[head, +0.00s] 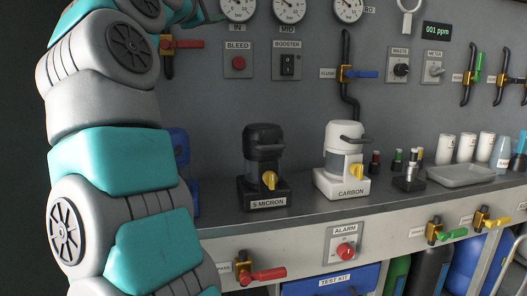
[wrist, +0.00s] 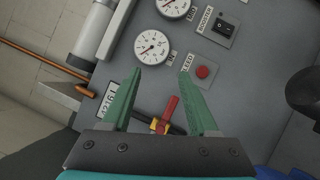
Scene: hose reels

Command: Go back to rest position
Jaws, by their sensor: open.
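My gripper (wrist: 160,78) shows in the wrist view with its two green fingers spread apart and nothing held between them. It faces the grey panel (head: 215,90). A red-handled valve (wrist: 169,112) appears between the fingers in the wrist view; I cannot tell how far it is from them. The same kind of red-handled valve (head: 184,44) shows beside my arm in the head view. My teal and grey arm rises along the left side of the head view, and its end is mostly cut off at the top.
The counter (head: 225,215) holds a black 5 micron housing (head: 264,160), a white carbon housing (head: 342,160), small bottles and a tray (head: 460,176). A blue object (head: 178,150) is partly hidden behind my arm. Gauges (head: 290,8), a red bleed button (head: 238,63) and valves line the panel.

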